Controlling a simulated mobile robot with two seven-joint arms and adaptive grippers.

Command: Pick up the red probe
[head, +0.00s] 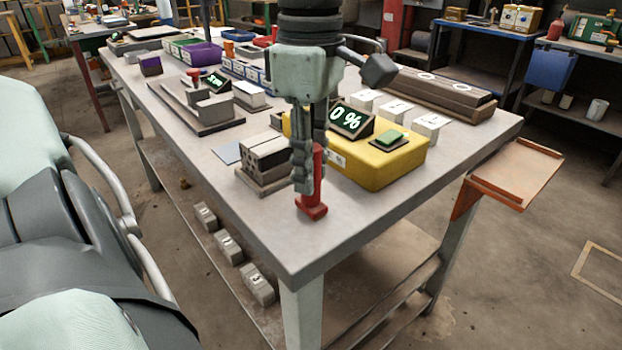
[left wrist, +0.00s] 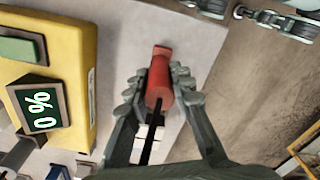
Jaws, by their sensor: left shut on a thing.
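The red probe (head: 317,180) stands upright near the front corner of the workbench, beside the yellow meter box. Its wider red foot is at or just above the tabletop; I cannot tell whether it touches. My left gripper (head: 308,172) comes down from above and is shut on the probe, hiding part of it. In the left wrist view the red probe (left wrist: 160,78) lies between the two fingers of my left gripper (left wrist: 157,82), with a dark rod or cable running back from it.
The yellow box (head: 385,165) has a display reading 0 % (head: 346,119) and a green pad (head: 390,138). A hollow grey brick (head: 265,160) stands just left of my gripper. Numbered white blocks (head: 397,110) sit behind. The bench's front corner (head: 300,255) is clear.

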